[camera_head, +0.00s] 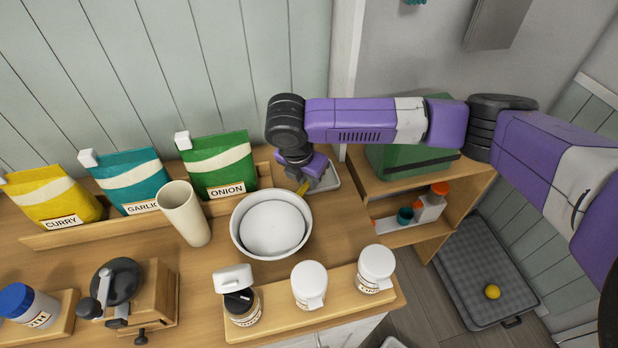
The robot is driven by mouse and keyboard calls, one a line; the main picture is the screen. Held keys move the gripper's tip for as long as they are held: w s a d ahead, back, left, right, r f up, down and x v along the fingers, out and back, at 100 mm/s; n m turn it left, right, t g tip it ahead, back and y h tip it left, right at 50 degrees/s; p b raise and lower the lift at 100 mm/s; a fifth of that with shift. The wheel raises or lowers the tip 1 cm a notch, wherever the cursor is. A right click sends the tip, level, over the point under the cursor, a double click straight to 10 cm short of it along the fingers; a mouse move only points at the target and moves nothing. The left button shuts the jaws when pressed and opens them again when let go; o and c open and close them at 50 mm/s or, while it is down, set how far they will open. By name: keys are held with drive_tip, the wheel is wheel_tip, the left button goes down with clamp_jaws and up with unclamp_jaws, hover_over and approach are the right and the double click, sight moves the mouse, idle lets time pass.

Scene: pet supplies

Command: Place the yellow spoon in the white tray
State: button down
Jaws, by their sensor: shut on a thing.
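My gripper (309,177) points down at the back right of the counter, just behind the white bowl. It is shut on the yellow spoon (303,189), of which only a short yellow piece shows below the fingers. The white tray (333,181) lies under and beside my gripper at the counter's right end; only its right part shows, the rest is hidden by my gripper. I cannot tell whether the spoon touches the tray or hangs above it.
A white bowl (240,245) stands in front of my gripper. A beige cup (186,213) and a green onion bag (221,163) are to its left. White-lidded jars (309,284) line the front rack. A green box (410,155) sits on the shelf unit to the right.

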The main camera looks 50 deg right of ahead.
drive_tip(key=shift+s+f, duration=0.1)
drive_tip(key=shift+f, duration=0.25)
drive_tip(key=shift+s+a+f+b, duration=0.15)
drive_tip(key=shift+f+b, duration=0.25)
drive_tip(key=shift+f, duration=0.3)
drive_tip(key=c, duration=1.4)
unclamp_jaws()
drive_tip(key=shift+c, duration=0.2)
drive_tip(key=w+d+v, duration=0.1)
drive_tip(key=v, duration=1.2)
drive_tip(key=shift+s+r, duration=0.15)
drive_tip(key=shift+r, duration=0.25)
drive_tip(key=shift+a, duration=0.15)
